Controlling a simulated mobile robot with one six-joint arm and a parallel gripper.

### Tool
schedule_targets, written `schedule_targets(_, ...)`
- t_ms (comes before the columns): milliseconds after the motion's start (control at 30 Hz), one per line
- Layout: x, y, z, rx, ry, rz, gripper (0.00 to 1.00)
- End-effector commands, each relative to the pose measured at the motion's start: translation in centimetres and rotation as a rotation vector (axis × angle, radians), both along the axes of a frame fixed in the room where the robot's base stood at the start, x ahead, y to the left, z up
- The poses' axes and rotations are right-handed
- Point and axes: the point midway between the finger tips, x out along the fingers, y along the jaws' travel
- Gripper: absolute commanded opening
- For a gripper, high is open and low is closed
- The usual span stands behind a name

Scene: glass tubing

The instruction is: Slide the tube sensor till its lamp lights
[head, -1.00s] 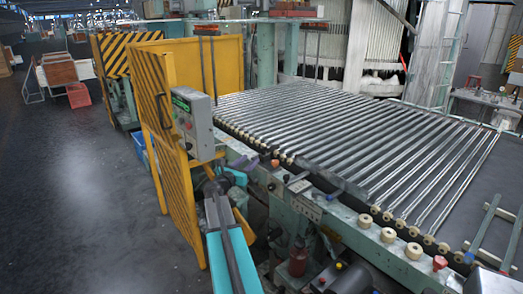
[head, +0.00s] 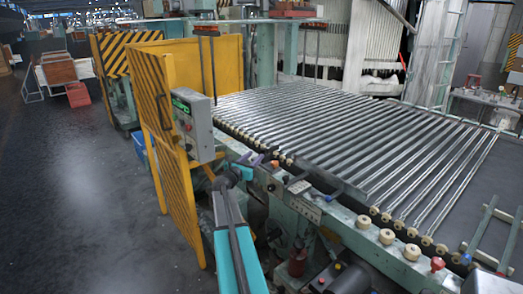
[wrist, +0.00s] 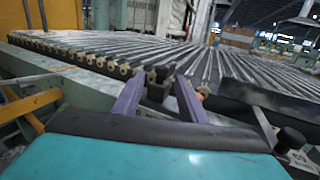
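My gripper (wrist: 161,78) shows two purple fingers spread apart in the wrist view. A small dark block (wrist: 157,90), possibly the tube sensor, shows between the fingertips at the edge of the roller bed. I cannot tell whether the fingers touch it. In the head view my gripper (head: 262,161) is at the near left edge of the bed, beside the row of pale roller ends, and is small and partly hidden by my teal arm. No lit lamp can be made out on the block.
Glass tubes (head: 350,130) lie side by side across the bed. A grey control box (head: 192,125) on a yellow striped guard (head: 165,130) stands close left of my arm.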

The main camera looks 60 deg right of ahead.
Motion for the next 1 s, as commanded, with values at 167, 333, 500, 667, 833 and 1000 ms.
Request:
schedule_targets(167, 0.2, -2.1, 0.1, 0.0, 0.001, -0.002, 0.39)
schedule_targets(333, 0.4, -3.8, 0.1, 0.0, 0.001, 0.0, 0.39)
schedule_targets(500, 0.4, -5.5, 0.1, 0.0, 0.0, -0.002, 0.39)
schedule_targets(667, 0.6, -7.0, 0.1, 0.0, 0.001, 0.0, 0.39)
schedule_targets(833, 0.7, -8.1, 0.0, 0.0, 0.002, 0.0, 0.39)
schedule_targets(1000, 0.6, -8.5, 0.0, 0.0, 0.001, 0.0, 0.39)
